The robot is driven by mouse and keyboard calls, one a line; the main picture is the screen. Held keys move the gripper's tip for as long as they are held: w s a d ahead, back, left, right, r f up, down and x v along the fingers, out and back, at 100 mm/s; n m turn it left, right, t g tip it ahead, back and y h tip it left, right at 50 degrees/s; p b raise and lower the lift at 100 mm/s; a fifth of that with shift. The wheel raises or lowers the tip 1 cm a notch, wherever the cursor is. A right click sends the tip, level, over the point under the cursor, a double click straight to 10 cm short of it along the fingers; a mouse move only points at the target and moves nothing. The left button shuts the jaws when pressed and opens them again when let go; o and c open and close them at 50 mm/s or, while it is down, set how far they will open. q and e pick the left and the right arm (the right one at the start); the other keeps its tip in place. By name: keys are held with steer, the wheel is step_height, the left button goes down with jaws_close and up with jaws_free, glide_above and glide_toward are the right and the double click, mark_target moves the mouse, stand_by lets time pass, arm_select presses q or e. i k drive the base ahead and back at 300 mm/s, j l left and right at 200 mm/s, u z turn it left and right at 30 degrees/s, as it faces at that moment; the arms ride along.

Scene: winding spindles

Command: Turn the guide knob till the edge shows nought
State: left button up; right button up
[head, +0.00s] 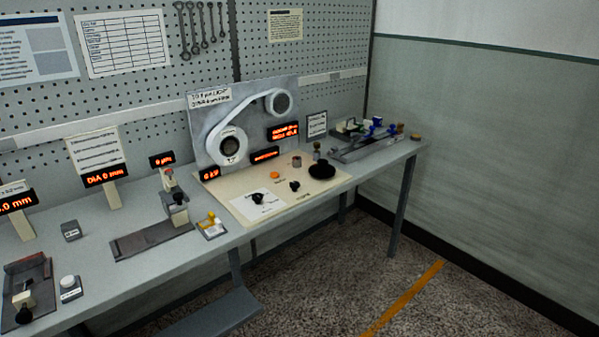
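A winding unit with a grey upright panel (205,120) stands at the middle of the bench, with a white tape running between a large reel (228,146) and a smaller roller (281,103). On its cream base plate (300,205) are a black knob on a white dial card (258,198), a second black knob (294,186) and a large black disc (322,170). I cannot tell which is the guide knob. Red displays sit on the unit: a two-line one (283,131), one lower (265,155) and one at left (209,175); their text is too small to read surely. Neither gripper is in view.
An orange button (274,175) and small posts share the base plate. To the left stand a gauge stand (175,200), a yellow-handled block (211,226) and other displays (105,175). A fixture with blue handles (375,130) is at the right. The floor (330,275) in front is clear.

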mark_target(295, 185)
steer(key=i+l+u, duration=0.15)
steer(key=i+l, duration=0.6)
steer(key=i, duration=0.05)
